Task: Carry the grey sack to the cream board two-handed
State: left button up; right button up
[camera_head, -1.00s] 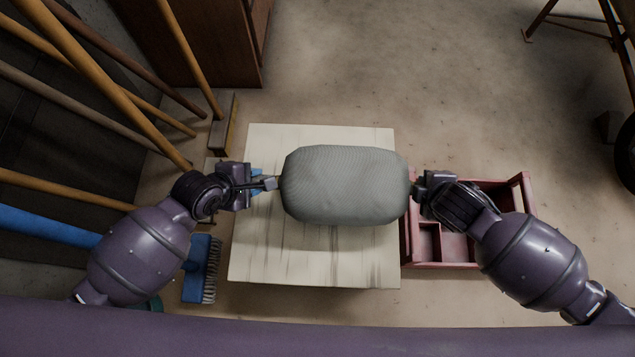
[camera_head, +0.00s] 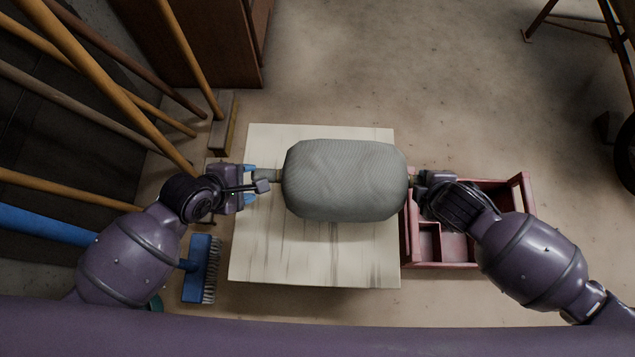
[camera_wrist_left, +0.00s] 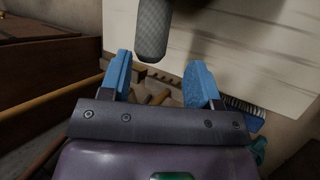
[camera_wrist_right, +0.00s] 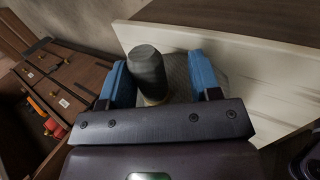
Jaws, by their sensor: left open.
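The grey sack (camera_head: 345,182) lies lengthwise over the cream board (camera_head: 315,262); whether it rests fully on it I cannot tell. A short ear sticks out at the sack's left end (camera_head: 270,174). My left gripper (camera_head: 256,182) is open beside that end; in the left wrist view the ear (camera_wrist_left: 153,32) is ahead of the parted blue fingers (camera_wrist_left: 158,82), clear of them. My right gripper (camera_head: 418,188) is at the sack's right end. In the right wrist view its fingers (camera_wrist_right: 160,80) are wide apart with the dark right ear (camera_wrist_right: 146,72) between them, a gap showing on one side.
A red compartment tray (camera_head: 440,266) stands on the floor right of the board, partly under my right arm. A blue brush (camera_head: 196,270) is at the board's left. Several wooden poles (camera_head: 120,95) lean at the far left.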

pick_arm(q)
jog(key=v, duration=0.5)
jog(key=shift+s+a+r, duration=0.1)
jog(key=shift+r, duration=0.15)
pick_arm(e)
jog(key=v, duration=1.2)
